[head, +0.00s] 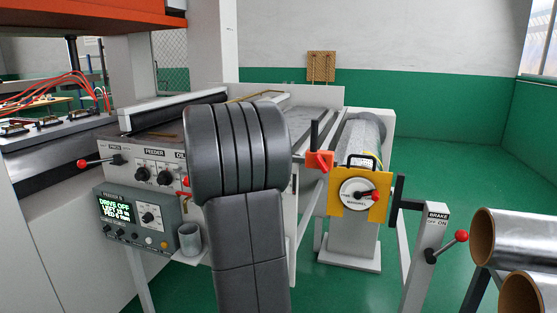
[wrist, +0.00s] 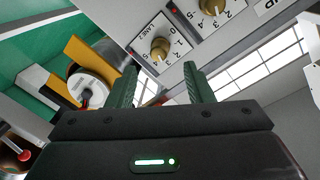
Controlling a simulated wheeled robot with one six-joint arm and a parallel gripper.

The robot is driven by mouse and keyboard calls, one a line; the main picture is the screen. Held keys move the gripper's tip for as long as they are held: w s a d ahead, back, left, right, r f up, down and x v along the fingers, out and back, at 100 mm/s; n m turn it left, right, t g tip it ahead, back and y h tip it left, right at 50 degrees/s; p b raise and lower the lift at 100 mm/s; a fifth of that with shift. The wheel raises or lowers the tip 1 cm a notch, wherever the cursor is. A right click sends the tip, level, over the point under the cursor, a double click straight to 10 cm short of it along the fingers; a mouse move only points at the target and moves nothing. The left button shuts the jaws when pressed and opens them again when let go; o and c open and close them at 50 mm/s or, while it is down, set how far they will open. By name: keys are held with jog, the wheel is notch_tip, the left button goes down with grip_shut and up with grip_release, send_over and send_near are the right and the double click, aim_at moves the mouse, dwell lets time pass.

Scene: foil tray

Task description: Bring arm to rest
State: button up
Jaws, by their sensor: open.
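My arm rises through the middle of the head view as dark grey links and hides part of the machine's control panel. My gripper is hidden in the head view. In the wrist view my gripper (wrist: 160,66) shows two dark green fingers standing apart with nothing between them. A panel with brass-coloured knobs (wrist: 161,50) shows beyond the fingertips; I cannot tell any contact. The yellow plate with a white round dial and red knob (wrist: 86,87) lies left of the fingers in the wrist view.
The feeder panel (head: 155,155) and a grey control box (head: 138,222) stand left of my arm. To the right are the yellow roll mount (head: 345,207), a brake post with a red-knobbed lever (head: 461,237) and large metallic rolls (head: 510,238). Green floor (head: 440,165) is open behind.

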jog(key=v, duration=0.7)
jog(key=r+x, duration=0.1)
jog(key=x, duration=1.2)
jog(key=s+a+n+p, duration=0.1)
jog(key=s+a+n, duration=0.2)
jog(key=s, duration=0.4)
jog(key=s+a+n+p, duration=0.2)
jog(key=s+a+n, duration=0.1)
jog(key=s+n, duration=0.2)
jog(key=shift+s+f+t+y, duration=0.3)
jog(key=shift+s+f, duration=0.15)
jog(key=shift+s, duration=0.5)
